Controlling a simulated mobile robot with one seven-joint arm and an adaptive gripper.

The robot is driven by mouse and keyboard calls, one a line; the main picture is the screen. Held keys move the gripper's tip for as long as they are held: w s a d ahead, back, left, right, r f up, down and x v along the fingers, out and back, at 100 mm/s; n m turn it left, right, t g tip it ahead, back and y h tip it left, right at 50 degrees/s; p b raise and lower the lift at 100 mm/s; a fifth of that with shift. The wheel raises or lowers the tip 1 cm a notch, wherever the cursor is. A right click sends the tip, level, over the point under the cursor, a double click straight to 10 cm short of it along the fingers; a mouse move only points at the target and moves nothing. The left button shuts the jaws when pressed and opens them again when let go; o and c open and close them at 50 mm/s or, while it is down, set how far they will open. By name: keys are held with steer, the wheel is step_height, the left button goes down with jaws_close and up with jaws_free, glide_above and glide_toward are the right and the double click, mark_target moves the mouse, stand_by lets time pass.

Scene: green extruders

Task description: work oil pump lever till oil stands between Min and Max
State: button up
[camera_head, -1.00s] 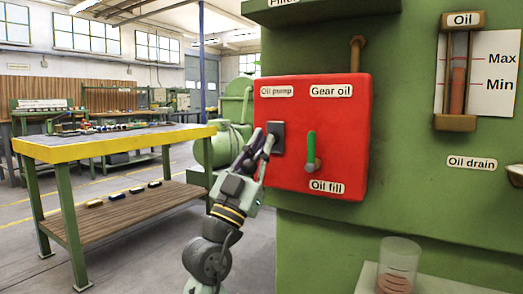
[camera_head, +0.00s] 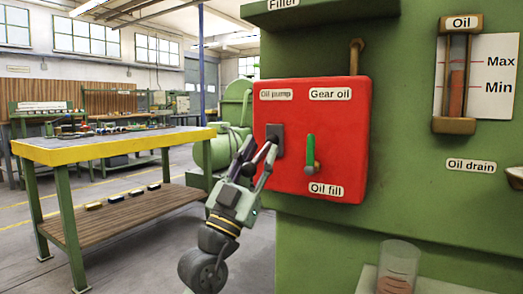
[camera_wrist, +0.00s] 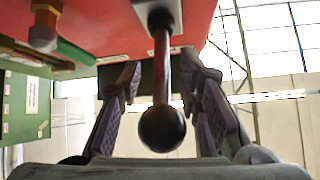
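The oil pump lever (camera_wrist: 162,85) is a dark reddish rod ending in a black ball knob (camera_wrist: 162,129). It comes out of a dark plate (camera_head: 275,135) under the "Oil pump" label on the red panel (camera_head: 345,130). My gripper (camera_wrist: 163,100) is open around the lever, one finger on each side, with gaps to the rod and knob. In the head view my gripper (camera_head: 263,158) is at the panel's left side; its fingers partly hide the lever. The oil gauge (camera_head: 457,80) holds reddish oil, whose top appears between the Max and Min lines.
A green-handled oil fill valve (camera_head: 311,152) sits right of the lever on the panel. A glass jar (camera_head: 398,266) stands below. A yellow-edged workbench (camera_head: 110,147) is at left, with open floor nearby.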

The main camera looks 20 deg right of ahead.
steer(key=s+a, duration=0.6)
steer(key=a, duration=0.4)
steer(key=shift+a, duration=0.1)
